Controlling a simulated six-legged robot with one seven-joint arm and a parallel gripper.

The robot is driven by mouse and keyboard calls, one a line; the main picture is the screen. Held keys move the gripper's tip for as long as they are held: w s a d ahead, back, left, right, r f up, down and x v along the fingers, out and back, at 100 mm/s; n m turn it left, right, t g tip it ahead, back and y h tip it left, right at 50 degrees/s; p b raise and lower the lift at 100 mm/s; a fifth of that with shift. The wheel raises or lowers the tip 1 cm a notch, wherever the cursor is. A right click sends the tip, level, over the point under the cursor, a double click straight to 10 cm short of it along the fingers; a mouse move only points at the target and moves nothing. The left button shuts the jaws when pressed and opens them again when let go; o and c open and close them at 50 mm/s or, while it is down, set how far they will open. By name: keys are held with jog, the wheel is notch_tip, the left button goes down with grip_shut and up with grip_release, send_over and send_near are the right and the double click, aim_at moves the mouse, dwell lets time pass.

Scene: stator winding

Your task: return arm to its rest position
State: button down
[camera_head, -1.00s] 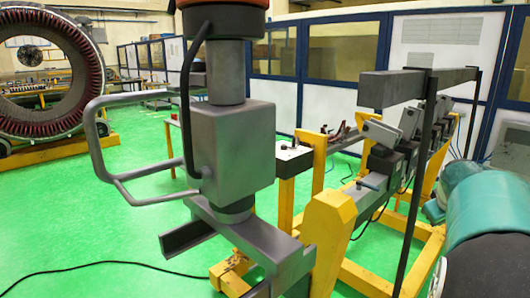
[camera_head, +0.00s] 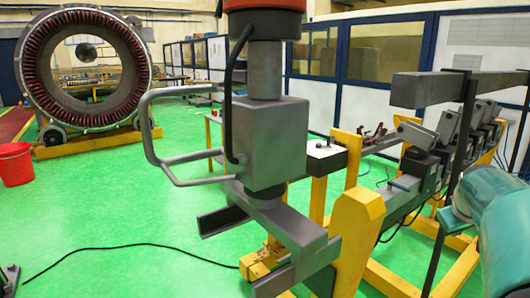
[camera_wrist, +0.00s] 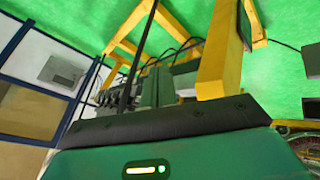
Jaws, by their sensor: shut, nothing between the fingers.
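The wrist view looks at a steep tilt over a large green housing (camera_wrist: 215,160) with a dark padded edge and a small lit bar, close to the camera.
A yellow frame (camera_head: 357,225) and a teal cylinder (camera_head: 505,225) are at right. A large stator (camera_head: 85,70) stands back left, near a red bucket (camera_head: 15,163). Green floor at left is mostly clear, crossed by a black cable (camera_head: 140,247).

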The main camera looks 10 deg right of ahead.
jog(key=a+t+y, duration=0.1)
jog(key=a+y, duration=0.1)
jog(key=a, duration=2)
jog(key=s+a+f+y, duration=0.1)
jog(key=s+a+f, duration=0.2)
jog(key=a, duration=0.6)
jog(key=s+a+f+n+y, duration=0.1)
jog(key=s+a+f+y, duration=0.1)
jog(key=s+a, duration=0.5)
jog(key=a+f, duration=0.1)
jog(key=a, duration=0.1)
jog(key=shift+s+a+n, duration=0.3)
jog(key=shift+s, duration=0.05)
